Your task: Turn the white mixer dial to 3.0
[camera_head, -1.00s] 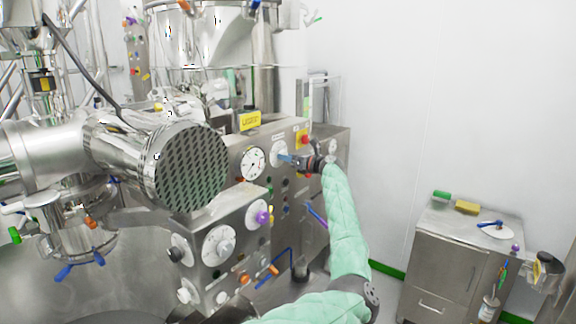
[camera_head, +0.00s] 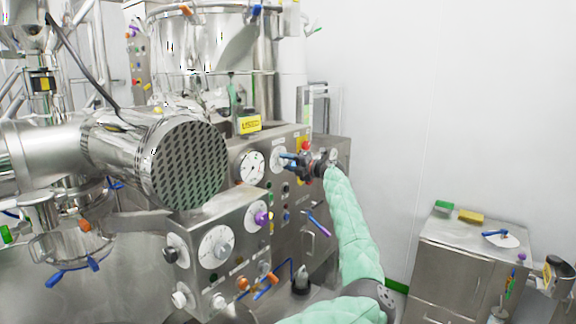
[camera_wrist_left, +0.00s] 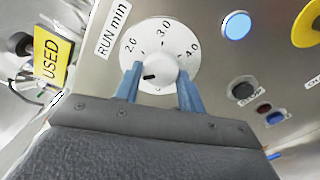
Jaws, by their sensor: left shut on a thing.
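The white mixer dial (camera_wrist_left: 158,30), labelled "RUN min", shows its 2.0, 3.0 and 4.0 marks in the left wrist view, with 3.0 near the top. Its round white knob (camera_wrist_left: 160,66) has a black mark on its lower left side, pointing left and slightly down, away from the 3.0. My left gripper (camera_wrist_left: 158,88) is shut on the knob, one blue finger on each side. In the head view the dial (camera_head: 276,158) is on the upper steel panel, partly covered by my left gripper (camera_head: 290,161). My right gripper is not in view.
A yellow USED tag (camera_wrist_left: 53,60) is left of the dial. A blue button (camera_wrist_left: 236,25) and a yellow-ringed control are to its right. A gauge (camera_head: 250,168) is on the same panel. A lower control box (camera_head: 216,243) stands nearer. A steel cabinet (camera_head: 455,268) is at right.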

